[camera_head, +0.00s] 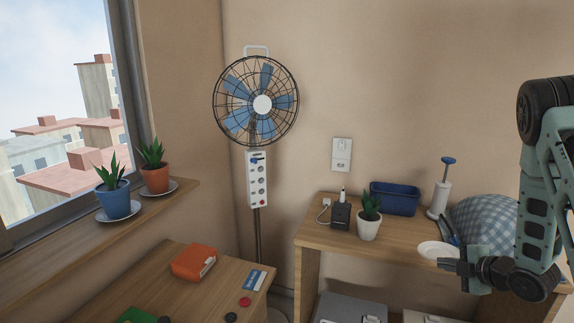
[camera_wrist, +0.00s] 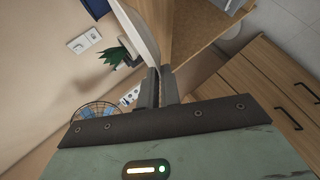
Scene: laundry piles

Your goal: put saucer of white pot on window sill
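A white saucer (camera_head: 436,249) is at the tip of my gripper (camera_head: 452,263), over the right part of the wooden desk. In the wrist view the saucer (camera_wrist: 143,32) shows nearly edge-on, its rim between the two close fingers of my gripper (camera_wrist: 160,75). Its height above the desk is hard to tell. The white pot (camera_head: 369,228) with a green plant stands on the desk to the left of the saucer; it also shows in the wrist view (camera_wrist: 130,50). The window sill (camera_head: 75,230) is at the left, holding a blue pot (camera_head: 114,203) and a terracotta pot (camera_head: 154,180), each on a saucer.
A fan (camera_head: 256,101) stands between sill and desk. A low wooden cabinet (camera_head: 150,275) below the sill carries an orange case (camera_head: 195,262) and small items. A blue bin (camera_head: 395,198), a white pump bottle (camera_head: 439,195) and checkered cloth (camera_head: 485,222) are on the desk. The sill's near part is bare.

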